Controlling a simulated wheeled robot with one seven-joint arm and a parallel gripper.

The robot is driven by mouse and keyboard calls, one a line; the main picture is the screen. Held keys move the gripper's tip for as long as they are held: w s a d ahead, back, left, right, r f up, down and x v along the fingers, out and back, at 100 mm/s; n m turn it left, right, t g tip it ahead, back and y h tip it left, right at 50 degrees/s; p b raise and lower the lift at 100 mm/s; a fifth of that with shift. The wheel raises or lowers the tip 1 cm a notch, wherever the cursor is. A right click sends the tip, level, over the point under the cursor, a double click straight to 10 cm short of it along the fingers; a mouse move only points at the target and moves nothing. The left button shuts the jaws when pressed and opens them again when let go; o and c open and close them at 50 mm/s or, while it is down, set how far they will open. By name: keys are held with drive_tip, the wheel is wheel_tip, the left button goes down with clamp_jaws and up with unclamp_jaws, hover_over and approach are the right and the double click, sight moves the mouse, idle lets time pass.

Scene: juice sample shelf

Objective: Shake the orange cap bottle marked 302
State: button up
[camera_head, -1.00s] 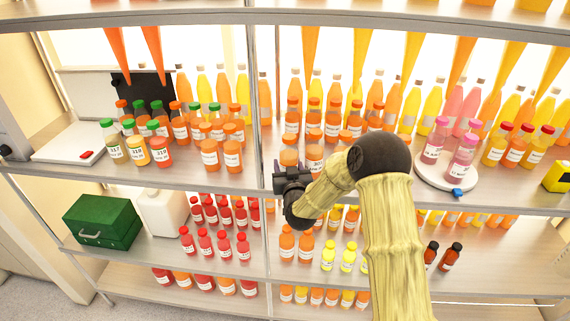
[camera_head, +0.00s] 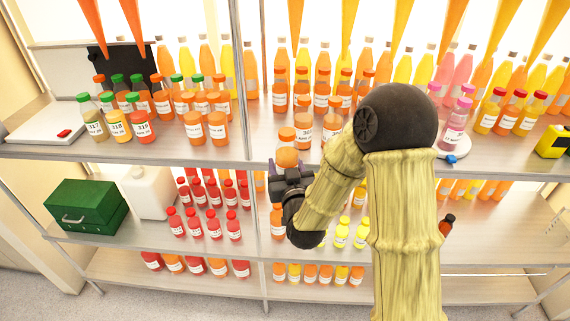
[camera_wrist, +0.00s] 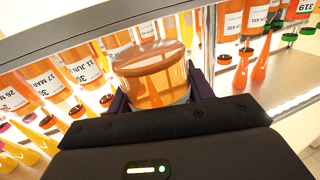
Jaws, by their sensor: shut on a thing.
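Several green-capped bottles (camera_head: 118,120) and orange-capped bottles (camera_head: 216,128) stand left of the upright post (camera_head: 242,80). Red bottles (camera_head: 203,226) and a green box (camera_head: 84,206) occupy the lower shelf.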

sight(285, 153)
idle(0.3)
drive_tip(key=shift+r+p, duration=0.95)
drive_tip(key=shift+r, duration=1.1)
drive_tip(key=shift+a+f, duration=0.1)
